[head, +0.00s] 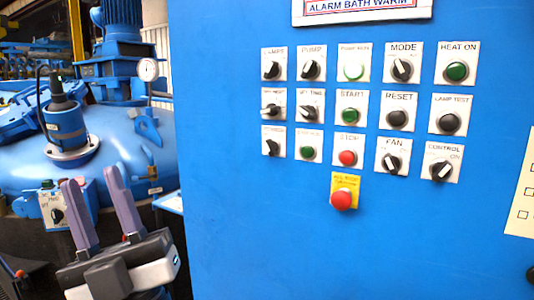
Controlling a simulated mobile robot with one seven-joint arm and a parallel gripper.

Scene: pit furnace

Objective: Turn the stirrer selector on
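A blue control panel (240,230) faces me, with rows of selectors, buttons and lamps on white plates. I cannot read for certain which plate says stirrer. The black selector at the left of the bottom row (271,147) has a blurred label, and its setting is hard to tell. Other small-label selectors are in the left column at the top (271,69) and middle (271,109). My gripper (92,177) is at the lower left, left of the panel. Its two grey-purple fingers point up, spread apart with nothing between them, well clear of the selectors.
A red stop button (341,200) on a yellow plate sits below the rows. The fan selector (392,161) and control selector (440,171) are right in the bottom row. Behind my gripper are a blue vessel (110,145) and a small switch box (52,207). The lower panel face is bare.

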